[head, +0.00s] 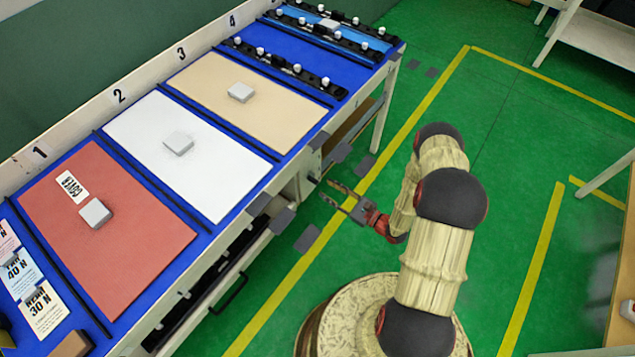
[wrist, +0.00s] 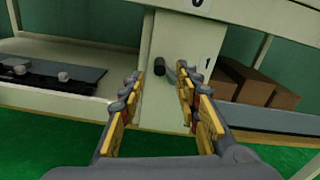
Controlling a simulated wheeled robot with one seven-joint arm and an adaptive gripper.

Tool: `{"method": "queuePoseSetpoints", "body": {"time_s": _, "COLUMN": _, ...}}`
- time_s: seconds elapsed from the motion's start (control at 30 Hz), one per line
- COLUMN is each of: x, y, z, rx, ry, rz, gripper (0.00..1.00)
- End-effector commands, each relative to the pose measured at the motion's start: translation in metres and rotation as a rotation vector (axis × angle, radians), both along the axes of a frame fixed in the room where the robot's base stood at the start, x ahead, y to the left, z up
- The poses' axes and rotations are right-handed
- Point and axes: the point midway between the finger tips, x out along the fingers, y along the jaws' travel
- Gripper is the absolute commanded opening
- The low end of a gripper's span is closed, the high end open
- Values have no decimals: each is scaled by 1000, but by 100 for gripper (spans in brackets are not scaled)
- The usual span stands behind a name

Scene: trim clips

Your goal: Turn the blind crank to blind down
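The crank shows in the wrist view as a short black knob (wrist: 160,67) with a grey piece beside it, on a pale upright panel (wrist: 160,110). My gripper (wrist: 160,76) is open and empty. Its two fingers frame the knob in the picture, and the knob appears beyond the fingertips, apart from them. In the head view my gripper (head: 328,192) is open near the bench's front side, above the green floor. I cannot identify the blind in either view.
The long bench (head: 205,240) holds a red panel (head: 120,250), a white panel (head: 210,165), a tan panel (head: 270,115) and clip-bearing black strips at the far end. In the wrist view, brown boxes (wrist: 258,88) sit on a shelf right of the upright.

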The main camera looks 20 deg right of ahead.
Motion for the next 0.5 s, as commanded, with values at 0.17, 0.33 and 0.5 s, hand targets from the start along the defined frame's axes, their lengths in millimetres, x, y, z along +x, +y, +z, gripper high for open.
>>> {"method": "queuePoseSetpoints", "body": {"time_s": 0.17, "x": 21, "y": 18, "z": -2, "rx": 0, "ry": -1, "rz": 5, "gripper": 33}}
{"method": "queuePoseSetpoints", "body": {"time_s": 0.33, "x": 40, "y": 30, "z": -2, "rx": 2, "ry": 0, "rz": 3, "gripper": 33}}
{"method": "queuePoseSetpoints", "body": {"time_s": 0.5, "x": 50, "y": 37, "z": -1, "rx": 3, "ry": 1, "rz": 2, "gripper": 33}}
